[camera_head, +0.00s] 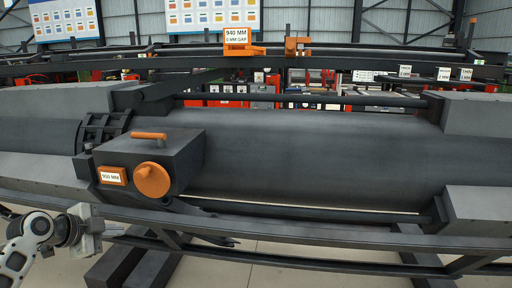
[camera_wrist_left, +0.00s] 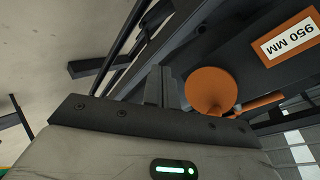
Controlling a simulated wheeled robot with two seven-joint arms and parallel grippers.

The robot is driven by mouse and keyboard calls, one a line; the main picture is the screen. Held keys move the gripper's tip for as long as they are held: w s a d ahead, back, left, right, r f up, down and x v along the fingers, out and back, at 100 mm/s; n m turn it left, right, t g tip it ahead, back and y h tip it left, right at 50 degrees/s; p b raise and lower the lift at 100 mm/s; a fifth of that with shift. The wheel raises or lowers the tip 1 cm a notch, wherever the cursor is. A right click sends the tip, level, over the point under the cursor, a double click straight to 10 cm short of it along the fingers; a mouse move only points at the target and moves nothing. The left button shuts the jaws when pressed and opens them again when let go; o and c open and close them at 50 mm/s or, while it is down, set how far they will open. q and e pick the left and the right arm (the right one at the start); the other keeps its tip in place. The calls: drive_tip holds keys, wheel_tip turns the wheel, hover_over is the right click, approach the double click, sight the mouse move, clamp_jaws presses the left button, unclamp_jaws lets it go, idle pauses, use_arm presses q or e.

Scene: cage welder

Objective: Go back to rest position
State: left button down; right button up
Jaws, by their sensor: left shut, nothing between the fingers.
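My left gripper (camera_head: 112,231) is low at the left edge of the head view, below and left of a dark box (camera_head: 190,152) on the welder. In the left wrist view its two fingers (camera_wrist_left: 160,84) are together with nothing between them. The knob (camera_wrist_left: 210,90) and label (camera_wrist_left: 289,36) also show in the left wrist view, the knob just right of the fingers. I see no contact there. My right gripper is not in view.
A large dark cylinder (camera_head: 310,155) spans the welder behind a long front rail (camera_head: 300,232). A 940 MM sign (camera_head: 237,36) stands on the upper rail. Dark support beams (camera_head: 150,268) stand on the pale floor (camera_head: 290,265), which is open between them.

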use_arm(q)
drive_tip(key=s+d+f+n+p, duration=0.2)
drive_tip(key=s+d+f+n, duration=0.4)
drive_tip(key=s+d+f, duration=0.95)
drive_tip(key=s+d+r+n, duration=0.2)
drive_tip(key=s+d+n, duration=0.5)
drive_tip(key=s, duration=0.6)
drive_tip(key=shift+s+d+r+t+y+p, duration=0.2)
drive_tip(key=shift+d+t+y+p, duration=0.15)
drive_tip(key=shift+d, duration=0.6)
